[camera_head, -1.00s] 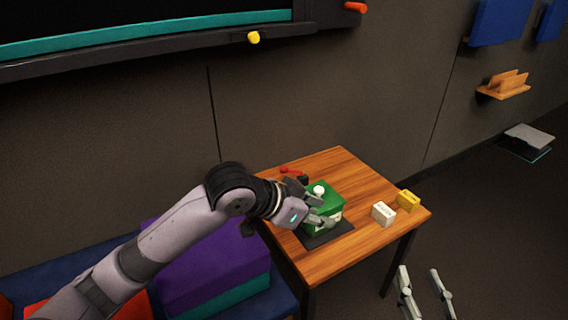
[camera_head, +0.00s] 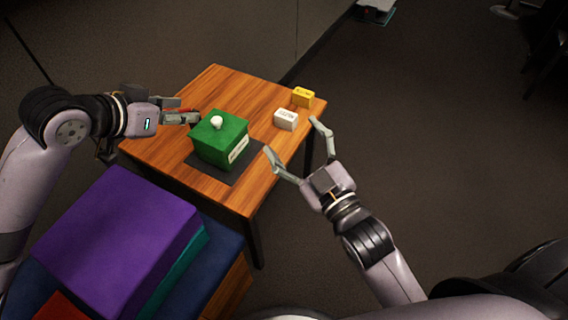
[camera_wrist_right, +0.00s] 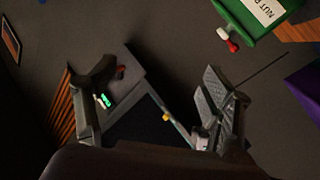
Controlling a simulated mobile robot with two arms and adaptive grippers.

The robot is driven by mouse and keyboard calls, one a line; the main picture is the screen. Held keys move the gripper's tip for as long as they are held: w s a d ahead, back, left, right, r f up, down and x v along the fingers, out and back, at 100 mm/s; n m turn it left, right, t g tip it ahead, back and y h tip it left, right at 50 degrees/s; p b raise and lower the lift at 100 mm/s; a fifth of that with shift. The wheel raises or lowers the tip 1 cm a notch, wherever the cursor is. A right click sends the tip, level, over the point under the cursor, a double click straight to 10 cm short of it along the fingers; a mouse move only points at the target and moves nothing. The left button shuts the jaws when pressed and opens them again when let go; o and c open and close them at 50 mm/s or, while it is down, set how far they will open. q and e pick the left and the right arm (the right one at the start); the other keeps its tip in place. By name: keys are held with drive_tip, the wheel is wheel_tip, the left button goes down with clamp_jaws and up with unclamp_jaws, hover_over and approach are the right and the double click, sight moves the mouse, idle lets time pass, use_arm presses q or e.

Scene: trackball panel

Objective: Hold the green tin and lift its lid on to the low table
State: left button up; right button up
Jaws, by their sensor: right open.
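The green tin (camera_head: 216,151) stands on a dark mat (camera_head: 242,171) on the low wooden table (camera_head: 240,88). Its green lid (camera_head: 221,130) with a white knob (camera_head: 216,122) is on top. A pale label shows on one side. My left gripper (camera_head: 190,110) is beside the tin's left side in the picture, its fingers apart. Whether a fingertip touches the tin I cannot tell. My right gripper (camera_head: 292,138) is open and empty, right of the tin and apart from it. In the right wrist view a labelled green box face (camera_wrist_right: 258,18) shows at the upper right.
A white block (camera_head: 286,120) and a yellow block (camera_head: 303,97) stand on the table's right side. A red item (camera_head: 180,110) lies behind my left gripper. A purple block (camera_head: 118,235) sits at the lower left. Bare wood lies behind the tin.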

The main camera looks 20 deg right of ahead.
drive_tip(key=o, duration=0.4)
drive_tip(key=f+n, duration=0.1)
drive_tip(key=n, duration=0.3)
drive_tip(key=w+n+y, duration=0.1)
drive_tip(key=n, duration=0.2)
drive_tip(key=w+f+n+y, duration=0.1)
drive_tip(key=n, duration=0.3)
drive_tip(key=shift+f+n, duration=0.3)
drive_tip(key=shift+o, duration=0.5)
drive_tip(key=n+y, duration=0.1)
drive_tip(key=n, duration=0.1)
drive_tip(key=f+n, duration=0.1)
drive_tip(key=n, duration=0.2)
drive_tip(key=f+n+y, duration=0.1)
drive_tip(key=n, duration=0.1)
drive_tip(key=shift+w+a+f+n+g+y, duration=0.1)
drive_tip(key=shift+w+a+n+g+y, duration=0.2)
drive_tip(key=shift+n, duration=0.1)
drive_tip(key=n+g+y, duration=0.4)
drive_tip(key=n+g, duration=0.1)
drive_tip(key=n, duration=1.2)
approach(238, 148)
drive_tip(key=x, duration=1.2)
drive_tip(key=shift+w+a+f, duration=0.1)
drive_tip(key=shift+w+a, duration=0.15)
drive_tip(key=shift+w, duration=0.1)
drive_tip(key=shift+c, duration=0.6)
